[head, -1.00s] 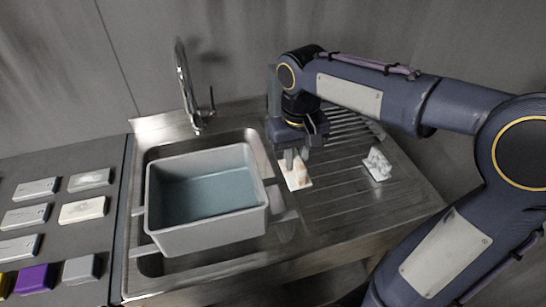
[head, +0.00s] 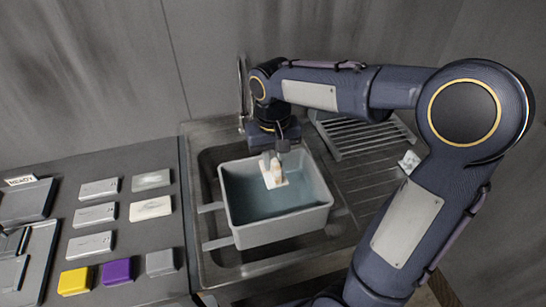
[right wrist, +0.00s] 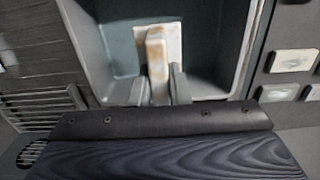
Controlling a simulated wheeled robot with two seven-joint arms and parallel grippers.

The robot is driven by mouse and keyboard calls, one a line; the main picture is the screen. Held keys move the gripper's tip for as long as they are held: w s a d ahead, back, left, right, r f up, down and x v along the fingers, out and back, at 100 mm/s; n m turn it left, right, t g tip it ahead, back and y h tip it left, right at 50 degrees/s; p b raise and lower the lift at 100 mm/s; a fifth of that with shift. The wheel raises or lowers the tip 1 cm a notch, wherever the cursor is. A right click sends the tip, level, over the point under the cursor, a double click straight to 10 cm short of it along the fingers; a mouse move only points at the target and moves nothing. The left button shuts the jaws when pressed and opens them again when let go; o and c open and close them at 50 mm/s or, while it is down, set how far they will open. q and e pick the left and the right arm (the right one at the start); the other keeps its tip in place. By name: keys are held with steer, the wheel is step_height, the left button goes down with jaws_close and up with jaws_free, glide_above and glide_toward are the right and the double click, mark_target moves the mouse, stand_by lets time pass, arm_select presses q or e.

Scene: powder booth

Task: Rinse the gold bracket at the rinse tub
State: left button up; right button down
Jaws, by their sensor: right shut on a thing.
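My right gripper (head: 273,158) is shut on the bracket (head: 275,178), which looks mostly white with tan-gold patches on its plate and upright part. The bracket hangs over the grey rinse tub (head: 282,228), inside its outline near the back wall. The tub holds blue-grey water. I cannot tell whether the bracket touches the water. In the right wrist view the bracket (right wrist: 157,42) stands out between the two fingers, with the tub's inner wall around it. My left gripper is not in view.
The tub sits in a steel sink (head: 208,240) with a tap (head: 241,85) behind. A second white part (head: 409,161) lies on the ribbed drainboard (head: 368,185), right of the tub. The left counter (head: 140,235) holds several grey, white, yellow and purple blocks.

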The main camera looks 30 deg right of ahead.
mark_target(273, 157)
steer(key=shift+f+b, duration=6)
steer(key=shift+f, duration=1.2)
step_height(273, 157, up, 15)
steer(key=p, duration=1.2)
steer(key=shift+f+p, duration=0.1)
steer(key=shift+p, duration=0.25)
step_height(273, 157, up, 3)
steer(key=shift+f+p, duration=0.2)
steer(key=shift+p, duration=0.95)
steer(key=shift+r, duration=0.7)
